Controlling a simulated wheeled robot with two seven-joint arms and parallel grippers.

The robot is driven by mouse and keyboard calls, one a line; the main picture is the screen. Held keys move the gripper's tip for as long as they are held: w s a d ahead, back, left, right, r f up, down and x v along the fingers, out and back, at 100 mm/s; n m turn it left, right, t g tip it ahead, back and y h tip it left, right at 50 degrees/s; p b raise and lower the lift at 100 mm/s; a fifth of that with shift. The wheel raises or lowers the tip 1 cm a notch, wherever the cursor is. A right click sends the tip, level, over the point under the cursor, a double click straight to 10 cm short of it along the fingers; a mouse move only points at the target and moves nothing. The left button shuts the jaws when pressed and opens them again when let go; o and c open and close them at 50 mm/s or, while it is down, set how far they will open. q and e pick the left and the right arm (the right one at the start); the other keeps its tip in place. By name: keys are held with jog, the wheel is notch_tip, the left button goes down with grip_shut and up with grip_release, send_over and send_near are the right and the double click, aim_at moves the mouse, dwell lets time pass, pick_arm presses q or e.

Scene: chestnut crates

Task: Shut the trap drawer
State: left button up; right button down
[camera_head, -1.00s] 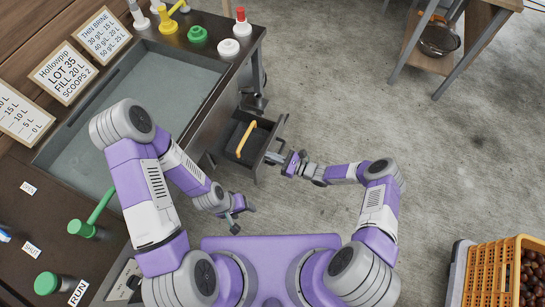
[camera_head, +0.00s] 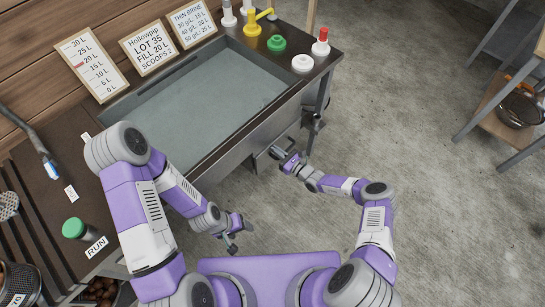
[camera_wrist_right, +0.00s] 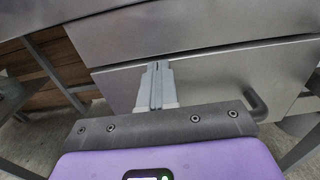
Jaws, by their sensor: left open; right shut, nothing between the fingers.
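The trap drawer (camera_head: 262,159) is the grey metal front low on the side of the sink bench. It looks pushed in, and its inside does not show. In the right wrist view its grey front (camera_wrist_right: 215,82) fills the middle, with a dark bar handle (camera_wrist_right: 257,104) to the right. My right gripper (camera_head: 278,153) is at the drawer front, shut and empty. In the wrist view its closed fingertips (camera_wrist_right: 157,66) are against or very near the front; contact is hard to tell. My left gripper (camera_head: 236,241) is open and empty, low beside the bench.
The bench carries a wide grey basin (camera_head: 205,105), with green (camera_head: 276,43) and white (camera_head: 302,62) knobs near its right end. A bench leg (camera_head: 323,100) stands beyond the drawer. A shelf with a metal pot (camera_head: 520,108) is at far right. The concrete floor between is clear.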

jog(key=shift+w+a, duration=0.3)
jog(key=shift+w, duration=0.05)
jog(key=shift+a+r, duration=0.1)
jog(key=shift+r, duration=0.05)
jog(key=shift+a+r, duration=0.1)
jog(key=p+v, duration=0.3)
jog(key=v, duration=1.1)
jog(key=shift+d+p, duration=0.3)
jog(key=shift+s+a, duration=0.1)
jog(key=shift+s, duration=0.05)
